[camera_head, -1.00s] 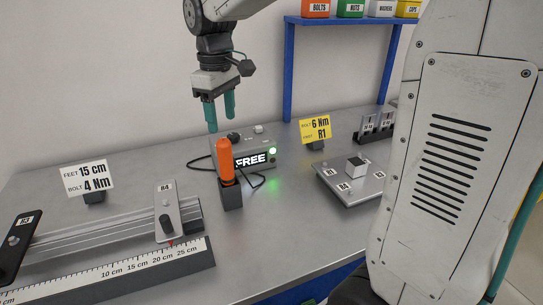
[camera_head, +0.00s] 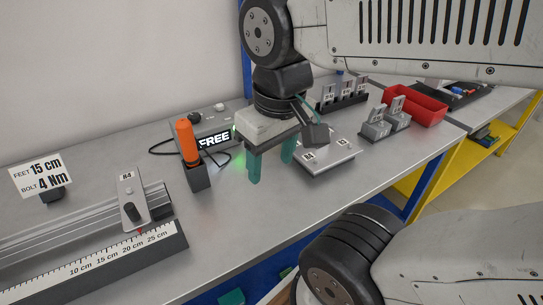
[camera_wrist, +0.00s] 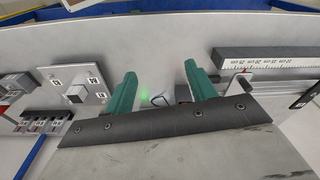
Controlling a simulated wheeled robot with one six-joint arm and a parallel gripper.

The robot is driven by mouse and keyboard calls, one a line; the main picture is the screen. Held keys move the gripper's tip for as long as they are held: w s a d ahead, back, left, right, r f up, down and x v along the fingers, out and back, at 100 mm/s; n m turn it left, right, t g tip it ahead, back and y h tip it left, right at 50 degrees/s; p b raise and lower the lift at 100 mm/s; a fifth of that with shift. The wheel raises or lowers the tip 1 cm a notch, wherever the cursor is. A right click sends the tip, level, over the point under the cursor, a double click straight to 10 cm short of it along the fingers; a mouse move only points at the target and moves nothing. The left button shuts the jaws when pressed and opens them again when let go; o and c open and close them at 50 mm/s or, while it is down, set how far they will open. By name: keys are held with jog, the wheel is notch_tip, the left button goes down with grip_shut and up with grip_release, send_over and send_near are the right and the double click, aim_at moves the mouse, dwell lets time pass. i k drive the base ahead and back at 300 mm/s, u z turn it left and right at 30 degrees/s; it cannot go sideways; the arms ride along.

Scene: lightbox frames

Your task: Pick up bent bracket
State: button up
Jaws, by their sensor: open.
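My gripper (camera_head: 270,168) hangs over the bench with its two teal fingers apart and nothing between them. In the wrist view the fingers (camera_wrist: 161,88) frame bare bench. I cannot tell surely which piece is the bent bracket. Grey metal pieces (camera_head: 385,122) stand upright at the bench's right side, beyond my gripper. Other small labelled metal pieces (camera_head: 340,92) stand in a dark rack behind my gripper. The rack with its pieces (camera_wrist: 45,122) also shows in the wrist view at the left. None of these touches my gripper.
A grey plate (camera_head: 328,160) lies just right of my gripper. An orange-handled tool (camera_head: 187,141) stands in a dark holder to its left, near the FREE box (camera_head: 213,139). A ruler rail (camera_head: 130,252) fills the left front. A red bin (camera_head: 415,104) stands far right.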

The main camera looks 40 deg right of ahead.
aim_at(375, 115)
jog(key=z, duration=0.5)
jog(key=k, duration=0.9)
jog(key=z, duration=0.85)
